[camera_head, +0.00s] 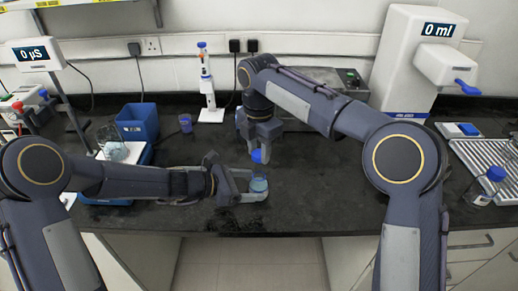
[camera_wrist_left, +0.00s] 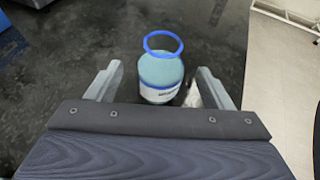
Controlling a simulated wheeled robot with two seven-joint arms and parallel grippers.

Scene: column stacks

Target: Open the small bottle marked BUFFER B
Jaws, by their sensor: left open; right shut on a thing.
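A small bottle (camera_head: 259,186) with blue-green liquid stands upright near the front edge of the bench; its label is too small to read. In the left wrist view the bottle (camera_wrist_left: 160,78) shows a blue ring (camera_wrist_left: 163,41) at its top and no cap on it. My left gripper (camera_head: 246,181) is open, with its fingers on either side of the bottle. My right gripper (camera_head: 263,146) comes down from above and is shut on a blue cap (camera_head: 257,157), just above the bottle.
A blue box (camera_head: 138,122) and a small blue cup (camera_head: 185,123) stand at the back left. A white stand (camera_head: 208,90) is at the back. A white dispenser (camera_head: 410,60) stands back right. Another blue-capped bottle (camera_head: 494,174) is at far right. The bench between is clear.

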